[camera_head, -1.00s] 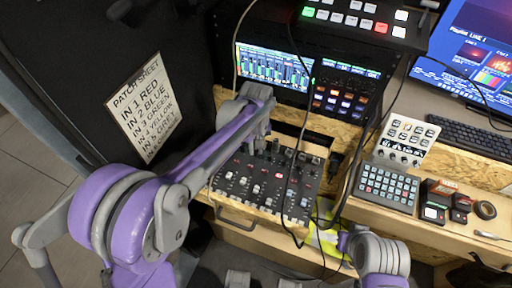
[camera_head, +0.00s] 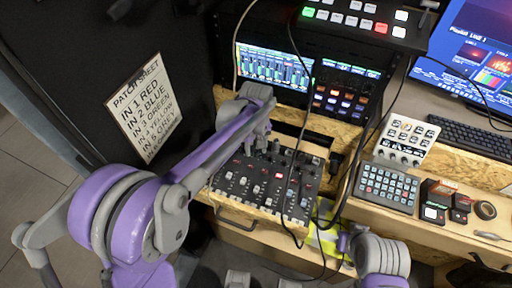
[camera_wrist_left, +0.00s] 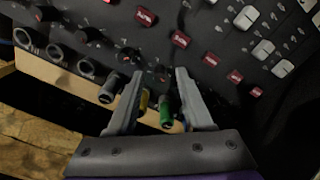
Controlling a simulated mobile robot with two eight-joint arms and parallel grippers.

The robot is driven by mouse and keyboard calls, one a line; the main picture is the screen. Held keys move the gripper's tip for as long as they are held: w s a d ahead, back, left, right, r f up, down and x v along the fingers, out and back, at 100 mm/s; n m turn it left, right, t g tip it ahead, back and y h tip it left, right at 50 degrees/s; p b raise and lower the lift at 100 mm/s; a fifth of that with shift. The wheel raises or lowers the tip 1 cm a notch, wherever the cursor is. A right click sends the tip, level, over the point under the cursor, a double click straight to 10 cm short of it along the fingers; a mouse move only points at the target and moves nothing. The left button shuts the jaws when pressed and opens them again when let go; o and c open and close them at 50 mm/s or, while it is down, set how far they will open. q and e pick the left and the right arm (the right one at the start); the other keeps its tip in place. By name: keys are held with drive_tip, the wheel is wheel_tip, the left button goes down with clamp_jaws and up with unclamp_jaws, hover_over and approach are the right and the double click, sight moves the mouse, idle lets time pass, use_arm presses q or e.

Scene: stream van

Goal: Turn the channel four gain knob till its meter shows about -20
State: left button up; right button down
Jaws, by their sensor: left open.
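The black audio mixer (camera_head: 232,190) lies on the wooden desk, with rows of knobs, buttons and faders. My left gripper (camera_head: 258,143) is over its back edge, pointing down. In the left wrist view my left gripper (camera_wrist_left: 160,78) is open, its fingertips on either side of a small dark knob (camera_wrist_left: 158,74) with a red mark. Contact cannot be told, nor can the knob's channel number. A yellow plug (camera_wrist_left: 144,100) and a green plug (camera_wrist_left: 166,112) stand between the fingers. The meter screen (camera_head: 272,68) shows several bars; its numbers are too small to read.
A patch sheet (camera_head: 145,108) on the dark panel lists inputs by colour. Black cables hang across the mixer's right side. A button panel (camera_head: 345,95), a keypad (camera_head: 388,187) and a white controller (camera_head: 407,140) stand to the right.

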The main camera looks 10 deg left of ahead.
sight(255, 152)
use_arm(q)
drive_tip(key=shift+r, duration=0.1)
wheel_tip(255, 152, up, 11)
drive_tip(key=p, duration=0.1)
drive_tip(key=shift+f, duration=0.2)
idle(0.4)
drive_tip(key=s+a+m+t+p, duration=0.2)
drive_tip(key=s+a, duration=0.2)
drive_tip(key=s, duration=0.7)
drive_tip(key=s+a+f+m+t+p, duration=0.1)
drive_tip(key=s+a+m+t+p, duration=0.2)
drive_tip(key=s, duration=0.8)
drive_tip(key=shift+a+f, duration=0.3)
drive_tip(key=shift+a, duration=0.35)
idle(1.8)
